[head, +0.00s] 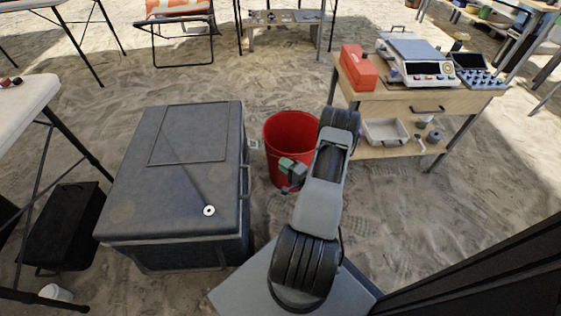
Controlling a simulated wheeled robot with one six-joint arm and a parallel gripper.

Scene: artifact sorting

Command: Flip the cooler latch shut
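A large dark grey cooler box (125,190) stands on the sand left of my arm, with its lid down. A small white ring with a dark centre (209,210) shows on the lid near its right front corner. A thin dark line runs from it toward the back left. A bar-like fitting shows on the cooler's right side (246,181). I cannot make out the latch or tell its position. My gripper (290,172) seems to be the small green and dark part beside my folded arm, right of the cooler and apart from it. Its fingers are not clear.
A red bucket (284,128) stands right of the cooler, close behind my arm. A wooden bench (450,101) with a red box (358,67) and a scale (424,70) is at the right. A white table (22,105) and black crate (66,226) are at the left.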

